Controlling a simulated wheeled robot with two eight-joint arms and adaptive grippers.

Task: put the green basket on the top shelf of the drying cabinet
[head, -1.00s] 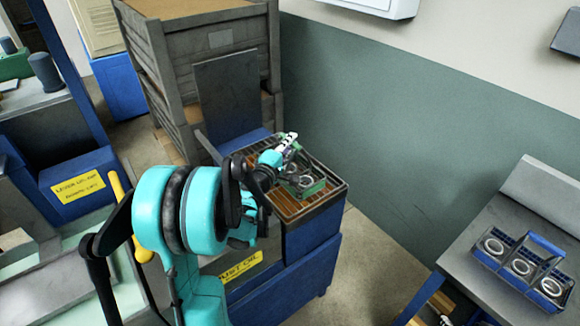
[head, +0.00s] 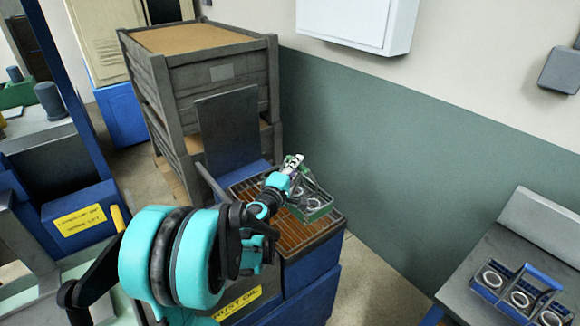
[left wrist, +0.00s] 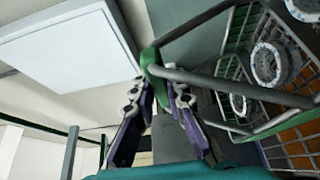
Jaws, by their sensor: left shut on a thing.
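The green basket (head: 314,208) holds metal rings and hangs over the oil station's slatted top. My left gripper (head: 291,163) is above it, shut on its handle. In the left wrist view the green handle grip (left wrist: 150,63) is at the fingertips of my left gripper (left wrist: 158,88), and the wire basket (left wrist: 236,50) with its rings fills the upper right. My right gripper is in neither view. I cannot identify the drying cabinet or its top shelf in these frames.
The slatted drip top (head: 298,242) of a blue station lies below the basket. Grey stacked crates (head: 165,90) stand behind. A white box (head: 358,22) hangs on the wall. A blue basket of rings (head: 520,292) sits on a grey bench at right. Floor shows between station and bench.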

